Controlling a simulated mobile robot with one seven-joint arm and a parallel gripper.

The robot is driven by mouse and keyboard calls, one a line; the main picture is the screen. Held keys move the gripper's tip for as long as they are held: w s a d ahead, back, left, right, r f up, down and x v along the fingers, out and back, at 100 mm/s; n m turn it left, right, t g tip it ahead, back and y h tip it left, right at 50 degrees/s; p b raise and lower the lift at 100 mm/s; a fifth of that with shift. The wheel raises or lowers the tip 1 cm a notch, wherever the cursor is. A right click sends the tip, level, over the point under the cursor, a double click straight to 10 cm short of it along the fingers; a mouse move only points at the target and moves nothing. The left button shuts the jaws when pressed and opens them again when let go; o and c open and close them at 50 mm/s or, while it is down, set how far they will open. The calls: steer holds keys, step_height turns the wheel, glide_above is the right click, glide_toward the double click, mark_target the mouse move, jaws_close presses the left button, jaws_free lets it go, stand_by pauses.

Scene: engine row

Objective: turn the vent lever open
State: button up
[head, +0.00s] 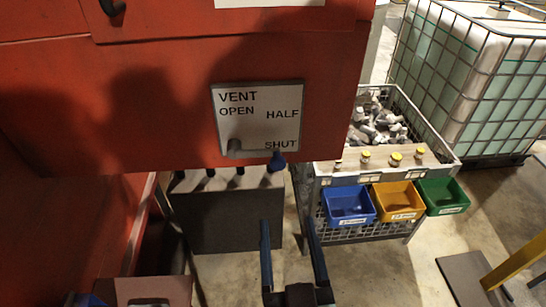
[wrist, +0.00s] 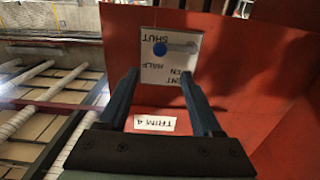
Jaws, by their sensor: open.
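The vent plate (head: 258,105) is a pale panel on the red engine housing, marked OPEN, HALF and SHUT. The vent lever (head: 277,160) has a grey hub at the plate's lower left and a blue knob at its free end. The knob is at the SHUT mark. In the wrist view the plate (wrist: 153,75) appears upside down, with the lever's blue knob (wrist: 160,49) ahead between the finger lines. My gripper (head: 288,225) is open and empty, below and apart from the knob in the head view. Its fingers (wrist: 159,75) also show in the wrist view.
A TRIM 4 label (wrist: 155,124) is on the red housing (head: 120,100). Blue (head: 348,205), yellow (head: 398,201) and green (head: 441,196) bins hang on a wire cage of metal parts at right. A caged white tank (head: 470,75) stands behind.

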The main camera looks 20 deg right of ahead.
mark_target(278, 166)
steer(key=x, duration=1.3)
steer(key=shift+p, duration=0.3)
jaws_close()
stand_by(1.1)
